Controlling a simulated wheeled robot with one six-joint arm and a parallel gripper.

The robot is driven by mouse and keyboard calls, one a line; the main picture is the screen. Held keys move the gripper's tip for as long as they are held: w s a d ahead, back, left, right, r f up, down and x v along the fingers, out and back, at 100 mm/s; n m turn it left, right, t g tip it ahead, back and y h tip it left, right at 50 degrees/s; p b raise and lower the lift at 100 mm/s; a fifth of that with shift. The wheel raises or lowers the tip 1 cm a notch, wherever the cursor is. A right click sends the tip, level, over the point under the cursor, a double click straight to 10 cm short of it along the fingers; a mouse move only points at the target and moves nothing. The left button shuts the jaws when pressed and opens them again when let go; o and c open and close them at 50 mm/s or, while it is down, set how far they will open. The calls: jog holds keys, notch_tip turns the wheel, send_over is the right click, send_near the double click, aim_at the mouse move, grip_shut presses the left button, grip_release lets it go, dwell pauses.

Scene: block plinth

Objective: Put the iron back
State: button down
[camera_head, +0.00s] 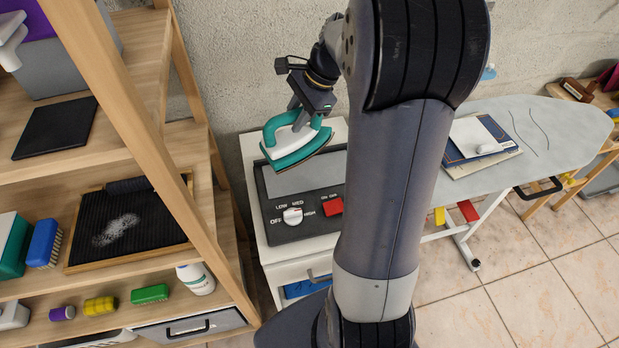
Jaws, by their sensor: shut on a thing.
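The iron (296,140), teal and white with a dark soleplate edge, hangs in the air below my gripper (300,118). My gripper is shut on its top handle, and the fingertips are partly hidden by the iron. The iron is tilted, above the back left of a white cabinet (342,128). On the cabinet top is a dark panel (262,215) with a grey plate (310,176). The panel has a white dial (293,215) with OFF, LOW, MED and HIGH marks and a red switch (333,206). My arm hides the right part of the panel.
A wooden shelf (165,60) stands at the left, its post close to the cabinet. It holds a black ribbed tray (78,262), brushes and a white bottle (196,279). An ironing board (560,125) with books (480,143) stands at the right. A rough wall is behind.

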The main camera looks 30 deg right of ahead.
aim_at(309, 141)
jog(key=m, duration=0.1)
jog(key=d+m+t+b, duration=0.1)
jog(key=shift+s+d+r+m+h, duration=0.1)
jog(key=shift+s+d+m+h, duration=0.2)
jog(key=shift+m+h, duration=0.1)
jog(key=shift+f, duration=4.9)
jog(key=shift+f, duration=0.1)
jog(key=c, duration=1.6)
grip_release()
jog(key=shift+f, duration=0.15)
jog(key=shift+c, duration=0.2)
jog(key=o, duration=0.5)
jog(key=shift+c, duration=0.2)
jog(key=v, duration=1.2)
jog(key=shift+s, duration=0.1)
